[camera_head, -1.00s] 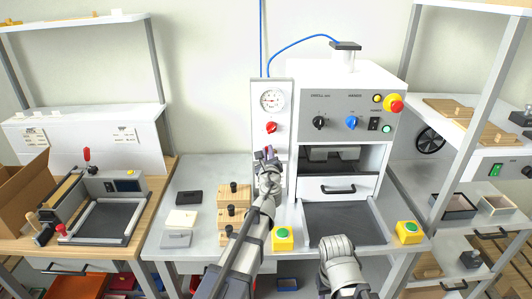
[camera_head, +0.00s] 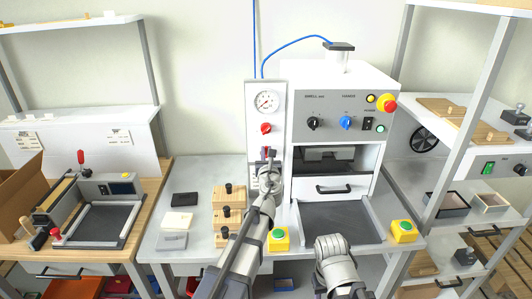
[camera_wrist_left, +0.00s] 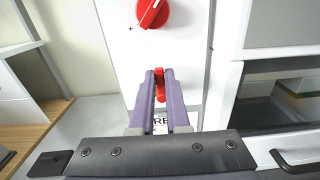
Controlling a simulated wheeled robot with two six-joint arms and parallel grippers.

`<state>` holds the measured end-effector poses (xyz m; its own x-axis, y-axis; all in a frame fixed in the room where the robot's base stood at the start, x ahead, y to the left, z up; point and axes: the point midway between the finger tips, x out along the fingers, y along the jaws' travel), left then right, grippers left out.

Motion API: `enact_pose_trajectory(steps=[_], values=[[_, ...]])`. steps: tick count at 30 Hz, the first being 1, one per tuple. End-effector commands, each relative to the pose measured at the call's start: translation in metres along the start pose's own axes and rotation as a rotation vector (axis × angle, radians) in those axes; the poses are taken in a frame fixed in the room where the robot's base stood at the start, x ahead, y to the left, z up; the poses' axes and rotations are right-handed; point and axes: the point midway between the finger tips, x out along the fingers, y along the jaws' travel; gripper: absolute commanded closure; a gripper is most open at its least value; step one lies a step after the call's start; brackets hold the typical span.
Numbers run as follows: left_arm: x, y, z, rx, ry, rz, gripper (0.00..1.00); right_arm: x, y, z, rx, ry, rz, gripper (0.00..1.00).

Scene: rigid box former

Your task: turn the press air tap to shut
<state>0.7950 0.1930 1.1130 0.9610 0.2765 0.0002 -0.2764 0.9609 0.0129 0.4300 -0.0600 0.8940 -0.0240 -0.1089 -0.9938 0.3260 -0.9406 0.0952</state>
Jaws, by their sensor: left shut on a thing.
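A tall white panel (camera_head: 281,115) carries a round gauge (camera_head: 267,101), a red knob (camera_head: 266,128) and, lower down, a small red tap handle. My left gripper (camera_head: 269,156) is at the lower part of this panel. In the left wrist view its two purple fingers (camera_wrist_left: 160,78) are shut on the red tap handle (camera_wrist_left: 160,88), which shows as a narrow strip between them. The fingers hide most of the handle, so its angle is hard to tell. The red knob (camera_wrist_left: 153,12) is above and apart from the fingers.
The press (camera_head: 345,75) stands right of the panel, with switches and a red stop button (camera_head: 386,105). Wooden blocks (camera_head: 228,213) with black knobs sit left of my left arm. Yellow button boxes (camera_head: 279,239) stand near the bench's front edge.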

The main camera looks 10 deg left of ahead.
Motion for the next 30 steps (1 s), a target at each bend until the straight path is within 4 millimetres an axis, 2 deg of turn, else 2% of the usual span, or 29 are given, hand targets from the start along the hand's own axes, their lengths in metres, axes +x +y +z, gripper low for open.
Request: enact_pose_trajectory(steps=[10,11,19,30], values=[[-0.0015,-0.0003,-0.0007,0.002,0.001,-0.001,1.00,0.0005,-0.0001,0.0000,0.000,0.000,0.000,0.50],[-0.0015,-0.0003,-0.0007,0.002,0.001,-0.001,0.85,0.0005,-0.0001,0.0000,0.000,0.000,0.000,0.50],[-0.0007,-0.0002,-0.0003,0.002,0.000,-0.001,0.56,0.0003,0.0000,0.0000,0.000,0.000,0.000,0.50],[-0.0063,0.0001,-0.0001,0.002,0.000,-0.001,0.56,0.0001,0.0000,0.0000,0.000,0.000,0.000,0.50]])
